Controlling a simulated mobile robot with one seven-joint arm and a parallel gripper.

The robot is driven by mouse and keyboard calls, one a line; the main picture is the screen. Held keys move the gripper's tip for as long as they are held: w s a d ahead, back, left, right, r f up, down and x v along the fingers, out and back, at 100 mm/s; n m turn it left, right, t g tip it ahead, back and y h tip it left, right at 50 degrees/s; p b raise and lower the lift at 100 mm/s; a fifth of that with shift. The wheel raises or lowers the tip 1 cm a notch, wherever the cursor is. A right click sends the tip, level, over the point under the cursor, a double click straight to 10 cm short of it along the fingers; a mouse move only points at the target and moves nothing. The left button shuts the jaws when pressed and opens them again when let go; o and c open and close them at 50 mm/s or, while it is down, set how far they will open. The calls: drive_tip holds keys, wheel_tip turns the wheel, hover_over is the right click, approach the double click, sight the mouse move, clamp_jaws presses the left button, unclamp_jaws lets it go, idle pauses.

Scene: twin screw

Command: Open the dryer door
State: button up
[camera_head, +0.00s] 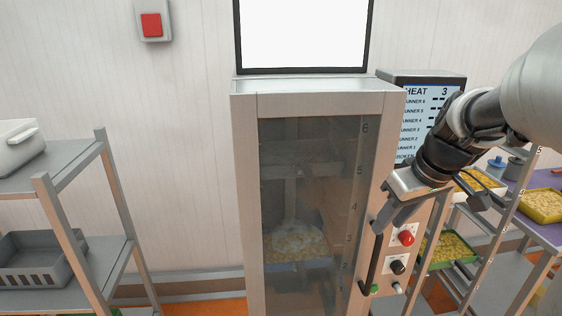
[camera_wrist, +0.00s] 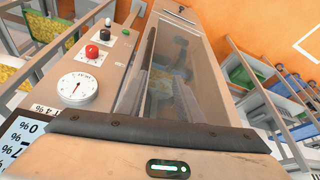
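The dryer (camera_head: 243,180) is a tall metal cabinet in the middle of the head view. Its dark glass door (camera_head: 310,200) looks shut, with a pale yellow heap visible behind it. A dark upright handle (camera_head: 372,272) is at the door's right edge. My gripper (camera_head: 400,207) comes in from the right, in front of the cabinet's right side near the handle's top. Whether it touches the handle is unclear. In the wrist view the handle (camera_wrist: 147,62) and glass (camera_wrist: 172,80) lie beyond my gripper's dark edge. The finger gap is not clear.
A control panel with a red knob (camera_head: 406,238) is right of the handle; a dial (camera_wrist: 78,90) shows in the wrist view. A metal rack (camera_head: 110,190) stands left. Shelves with yellow-filled trays (camera_head: 450,248) stand right. Some floor is free left of the dryer.

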sight(379, 251)
drive_tip(key=d+x, duration=0.1)
drive_tip(key=x, duration=0.4)
drive_tip(key=d+x, duration=0.1)
drive_tip(key=x, duration=0.5)
drive_tip(key=d+x, duration=0.1)
drive_tip(key=x, duration=0.4)
drive_tip(key=shift+w+f+b, duration=0.2)
drive_tip(key=shift+f+b, duration=0.1)
drive_tip(key=shift+f, duration=0.2)
drive_tip(key=shift+c, duration=0.2)
clamp_jaws()
